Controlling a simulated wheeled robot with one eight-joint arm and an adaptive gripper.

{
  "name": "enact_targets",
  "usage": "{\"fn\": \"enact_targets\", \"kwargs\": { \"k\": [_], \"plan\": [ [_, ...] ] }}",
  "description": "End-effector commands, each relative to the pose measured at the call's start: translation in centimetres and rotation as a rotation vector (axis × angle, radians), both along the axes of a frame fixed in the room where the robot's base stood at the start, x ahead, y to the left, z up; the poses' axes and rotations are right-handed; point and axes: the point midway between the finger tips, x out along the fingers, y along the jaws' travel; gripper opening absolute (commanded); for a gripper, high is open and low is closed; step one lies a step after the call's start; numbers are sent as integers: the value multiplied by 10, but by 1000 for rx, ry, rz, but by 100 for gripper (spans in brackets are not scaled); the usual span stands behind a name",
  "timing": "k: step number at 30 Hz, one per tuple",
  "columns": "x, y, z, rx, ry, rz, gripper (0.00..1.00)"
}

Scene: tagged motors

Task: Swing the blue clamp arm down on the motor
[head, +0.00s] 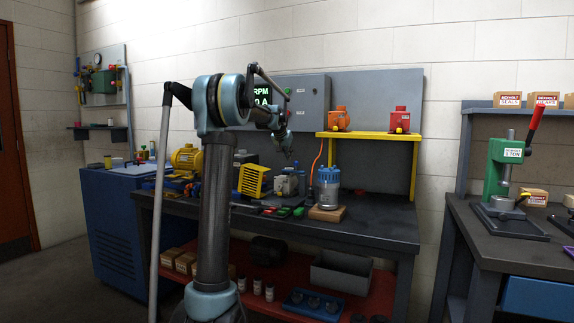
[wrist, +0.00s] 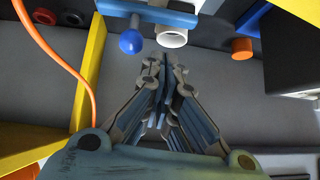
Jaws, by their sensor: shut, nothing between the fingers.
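In the wrist view a blue bar (wrist: 150,12) crosses the top edge, with a blue ball-ended knob (wrist: 131,42) and a white ring-shaped end (wrist: 172,38) below it. The bar looks like the clamp arm, but its pivot is out of view. My gripper (wrist: 163,62) is shut and empty, its tips just short of the knob and ring, with no clear contact. In the head view my gripper (head: 290,155) is above a small grey and blue unit (head: 289,184) on the bench. I cannot tell whether the motor sits under the clamp.
A grey motor with a blue top (head: 328,190) stands on a wooden block to the right. A yellow cage (head: 254,180) and yellow motor (head: 187,159) are to the left. A yellow shelf (head: 370,134) and an orange cable (wrist: 62,62) are close by. The bench's front right (head: 385,226) is clear.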

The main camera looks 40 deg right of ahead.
Motion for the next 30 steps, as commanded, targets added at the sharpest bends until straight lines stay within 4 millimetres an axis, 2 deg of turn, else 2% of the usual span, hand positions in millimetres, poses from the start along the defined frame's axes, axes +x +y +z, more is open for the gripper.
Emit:
{"fn": "enact_targets", "kwargs": {
  "k": [6, 12, 18, 30],
  "plan": [
    [-16, 28, 31, 0, 0, 1, 0],
    [-25, 46, 51, 0, 1, 2, 0],
    [-28, 55, 59, -1, 0, 5, 0],
    [-29, 56, 60, 0, 0, 4, 0]
  ]
}}
